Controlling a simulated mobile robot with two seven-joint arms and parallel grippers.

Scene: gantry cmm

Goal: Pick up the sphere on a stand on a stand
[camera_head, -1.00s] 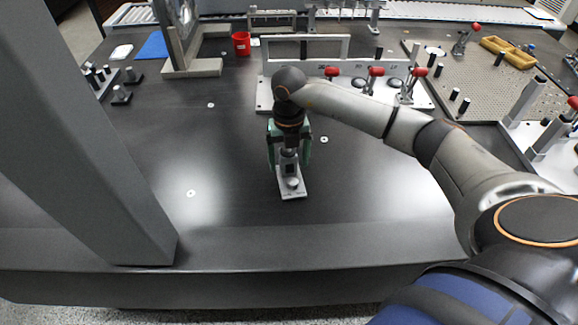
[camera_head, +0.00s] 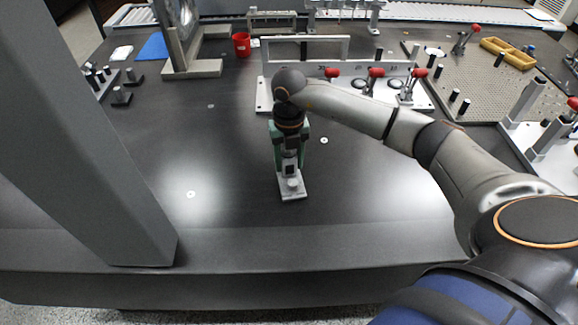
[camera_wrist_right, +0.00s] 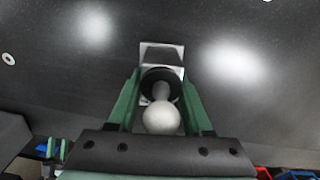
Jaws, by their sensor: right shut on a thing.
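The sphere on a stand has a pale grey ball (camera_wrist_right: 162,118) in the right wrist view, on a post with a dark round collar. Its light rectangular base plate (camera_head: 292,189) lies on the dark table in the head view. My right gripper (camera_head: 289,160) reaches down over it from above. Its green fingers (camera_wrist_right: 162,90) stand on either side of the post and are shut on it. In the head view the ball is hidden by the gripper. My left gripper is not in view.
Behind the gripper stands a light fixture plate (camera_head: 262,95) with red-knobbed clamps (camera_head: 376,73). A perforated plate (camera_head: 490,85) with pegs is at the right. A grey column (camera_head: 85,130) rises at the left. The table around the stand is clear.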

